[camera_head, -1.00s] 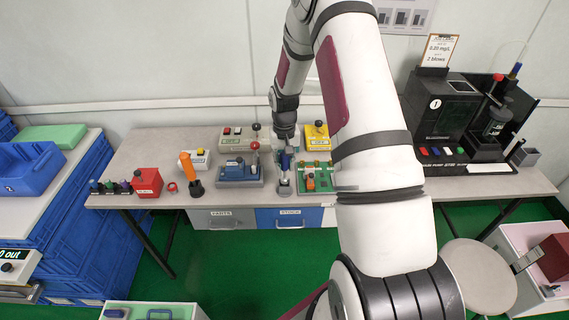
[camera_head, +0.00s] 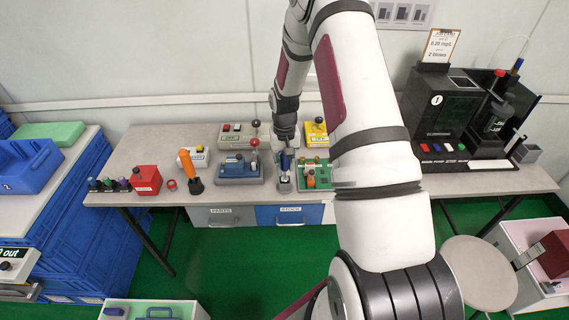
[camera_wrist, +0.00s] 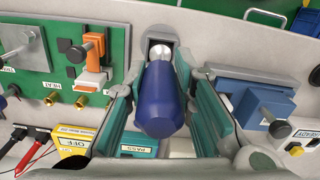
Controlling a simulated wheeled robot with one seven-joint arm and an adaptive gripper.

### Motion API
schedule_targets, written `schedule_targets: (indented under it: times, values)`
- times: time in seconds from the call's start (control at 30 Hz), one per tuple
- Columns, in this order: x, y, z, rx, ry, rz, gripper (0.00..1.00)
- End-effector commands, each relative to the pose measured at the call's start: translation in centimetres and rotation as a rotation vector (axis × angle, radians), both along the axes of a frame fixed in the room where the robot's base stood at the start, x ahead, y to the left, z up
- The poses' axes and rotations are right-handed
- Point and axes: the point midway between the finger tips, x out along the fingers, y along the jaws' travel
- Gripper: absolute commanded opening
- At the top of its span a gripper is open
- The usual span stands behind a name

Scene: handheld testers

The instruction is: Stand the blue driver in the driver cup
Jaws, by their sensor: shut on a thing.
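The blue driver (camera_head: 286,161) is held in my gripper (camera_head: 285,154), above the front middle of the bench. In the wrist view its thick blue handle (camera_wrist: 160,100) sits between the two grey-green fingers of my gripper (camera_wrist: 163,115), which are shut on it. Its metal shank points at a small grey square cup (camera_wrist: 160,46), which I take for the driver cup. In the head view the cup (camera_head: 284,186) is right under the driver, which looks near upright. The shank's tip is hidden, so I cannot tell how deep it sits.
A green board (camera_head: 318,178) with an orange part is close right of the cup. A blue-grey fixture (camera_head: 240,170) with a red-knobbed lever is close left. An orange-handled tool (camera_head: 187,162) and a red box (camera_head: 146,180) stand farther left. A black tester (camera_head: 446,110) stands at the right.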

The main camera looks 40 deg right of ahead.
Motion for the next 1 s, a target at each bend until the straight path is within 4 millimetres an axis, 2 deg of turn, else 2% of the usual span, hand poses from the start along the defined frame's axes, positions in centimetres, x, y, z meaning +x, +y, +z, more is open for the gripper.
schedule_targets:
  times: [1.0]
  values:
    - [0.0,0.0,-1.9,0.000,0.001,0.000,0.00]
